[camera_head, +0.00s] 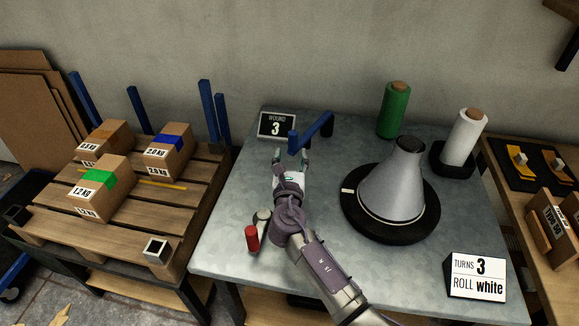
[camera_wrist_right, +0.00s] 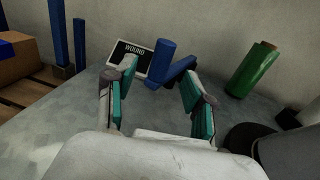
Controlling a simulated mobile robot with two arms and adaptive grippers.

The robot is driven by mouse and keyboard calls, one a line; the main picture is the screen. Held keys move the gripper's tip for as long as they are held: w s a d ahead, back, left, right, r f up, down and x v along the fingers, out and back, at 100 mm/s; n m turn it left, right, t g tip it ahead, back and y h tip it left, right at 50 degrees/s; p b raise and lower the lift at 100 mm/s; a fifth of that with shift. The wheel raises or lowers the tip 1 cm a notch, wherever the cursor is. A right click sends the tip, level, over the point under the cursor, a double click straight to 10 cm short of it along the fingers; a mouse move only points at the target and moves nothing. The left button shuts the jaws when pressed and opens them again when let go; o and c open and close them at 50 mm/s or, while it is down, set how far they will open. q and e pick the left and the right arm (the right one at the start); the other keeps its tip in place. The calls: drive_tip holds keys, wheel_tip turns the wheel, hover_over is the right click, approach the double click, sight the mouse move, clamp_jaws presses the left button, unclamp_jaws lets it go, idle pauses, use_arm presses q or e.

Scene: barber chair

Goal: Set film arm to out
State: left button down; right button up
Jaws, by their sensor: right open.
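The film arm (camera_head: 316,130) is a blue bar at the back of the grey metal table, running from a dark post at its right end to an upright blue handle at its left end. It also shows in the right wrist view (camera_wrist_right: 178,72), with the handle upright between the lines of my fingers. My right gripper (camera_head: 291,158) is open just in front of the handle. In the wrist view its teal-padded fingers stand apart on either side of the handle; I cannot tell whether they touch it. My left gripper is not in view.
A counter reading "WOUND 3" (camera_head: 276,126) stands left of the arm. A grey cone on a black turntable (camera_head: 391,215) is to the right, with green (camera_head: 393,110) and white (camera_head: 464,137) rolls behind. A red knob (camera_head: 252,238) is near the left edge. A sign (camera_head: 476,277) reads "TURNS 3, ROLL white".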

drive_tip(key=shift+s+a, duration=0.2)
drive_tip(key=shift+s, duration=0.9)
drive_tip(key=shift+s+a, duration=0.15)
drive_tip(key=shift+s, duration=0.95)
